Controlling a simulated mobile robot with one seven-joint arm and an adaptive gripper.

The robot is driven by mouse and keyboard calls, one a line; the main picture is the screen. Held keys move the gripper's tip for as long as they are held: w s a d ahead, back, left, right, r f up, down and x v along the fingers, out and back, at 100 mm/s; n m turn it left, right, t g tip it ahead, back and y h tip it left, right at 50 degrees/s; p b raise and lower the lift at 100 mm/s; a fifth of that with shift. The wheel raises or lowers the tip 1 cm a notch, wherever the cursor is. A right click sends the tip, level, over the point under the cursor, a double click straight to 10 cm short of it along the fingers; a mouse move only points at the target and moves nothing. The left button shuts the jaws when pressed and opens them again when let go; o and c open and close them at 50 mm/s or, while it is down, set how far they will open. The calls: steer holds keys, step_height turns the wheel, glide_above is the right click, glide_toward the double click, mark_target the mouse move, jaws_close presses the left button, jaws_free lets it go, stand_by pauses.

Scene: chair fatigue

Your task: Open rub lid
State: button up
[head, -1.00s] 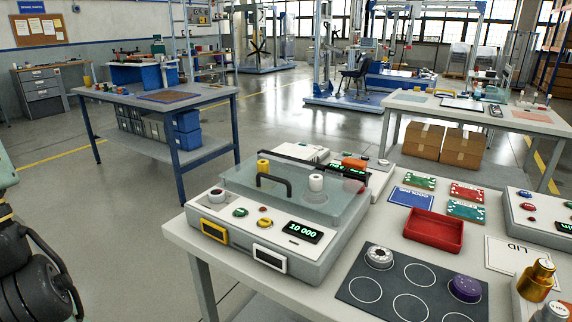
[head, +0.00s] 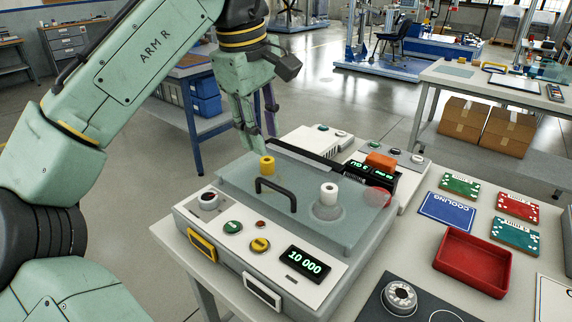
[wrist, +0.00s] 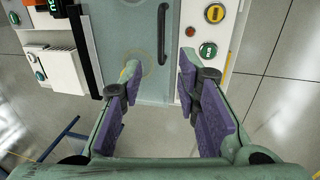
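The rub machine's lid (head: 342,234) is a flat see-through grey-green plate lying over the grey and white tester (head: 240,262). A black bar handle (head: 275,190) stands on it near the front edge. A yellow cylinder (head: 267,166) and a white cylinder (head: 328,194) show at the lid; I cannot tell whether they are under it. My gripper (head: 258,133) points down behind the lid's far left part, apart from the handle. In the wrist view its purple-padded fingers (wrist: 153,90) are wide apart and empty, with the handle (wrist: 162,34) ahead, towards the right finger.
A white device (head: 308,142) and a unit with an orange block (head: 380,160) stand behind the tester. A red tray (head: 472,262), cards (head: 516,206) and a dark mat (head: 385,300) lie to the right. Floor is open to the left.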

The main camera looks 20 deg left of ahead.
mark_target(274, 184)
steer(key=f, duration=0.3)
steer(key=w+f+p, duration=0.1)
steer(key=f, duration=0.6)
steer(key=shift+w+d+f, duration=0.2)
steer(key=shift+w+d, duration=0.2)
steer(key=shift+c, duration=0.5)
jaws_close()
